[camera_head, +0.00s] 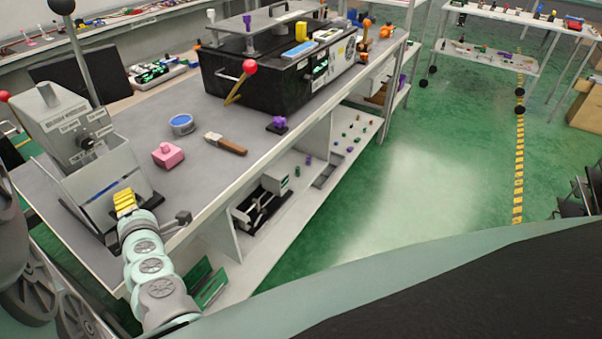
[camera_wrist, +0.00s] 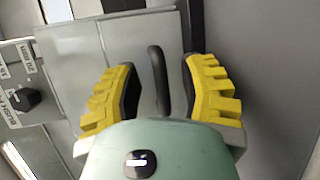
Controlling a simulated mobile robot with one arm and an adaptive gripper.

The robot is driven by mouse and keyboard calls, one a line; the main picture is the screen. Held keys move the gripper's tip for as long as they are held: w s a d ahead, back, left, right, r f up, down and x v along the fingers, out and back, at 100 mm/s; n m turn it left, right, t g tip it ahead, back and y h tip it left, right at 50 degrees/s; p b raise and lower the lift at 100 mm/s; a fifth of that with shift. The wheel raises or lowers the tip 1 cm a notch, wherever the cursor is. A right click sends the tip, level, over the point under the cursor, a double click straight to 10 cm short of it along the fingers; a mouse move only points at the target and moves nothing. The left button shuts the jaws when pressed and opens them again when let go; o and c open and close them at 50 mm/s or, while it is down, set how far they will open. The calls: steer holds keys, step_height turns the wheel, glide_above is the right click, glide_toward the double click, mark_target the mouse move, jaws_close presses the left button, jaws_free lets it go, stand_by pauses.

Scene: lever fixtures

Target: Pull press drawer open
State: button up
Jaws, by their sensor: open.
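The grey press (camera_head: 65,125) stands at the left end of the workbench, with labels and a black knob on its face. Its light grey drawer front (camera_head: 85,185) is below, and my gripper (camera_head: 125,198) with yellow fingers is right up at it. In the wrist view, a dark upright drawer handle (camera_wrist: 158,80) stands out from the grey panel (camera_wrist: 140,45). My gripper (camera_wrist: 159,68) is open, one yellow finger on each side of the handle, with gaps on both sides. How far the drawer is out, I cannot tell.
The workbench (camera_head: 195,180) holds a pink block (camera_head: 168,155), a blue-rimmed tin (camera_head: 182,124), a brush (camera_head: 226,143) and a large black machine (camera_head: 265,90) farther back.

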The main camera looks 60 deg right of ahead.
steer(key=shift+s, duration=0.1)
steer(key=shift+o, duration=0.5)
jaws_close()
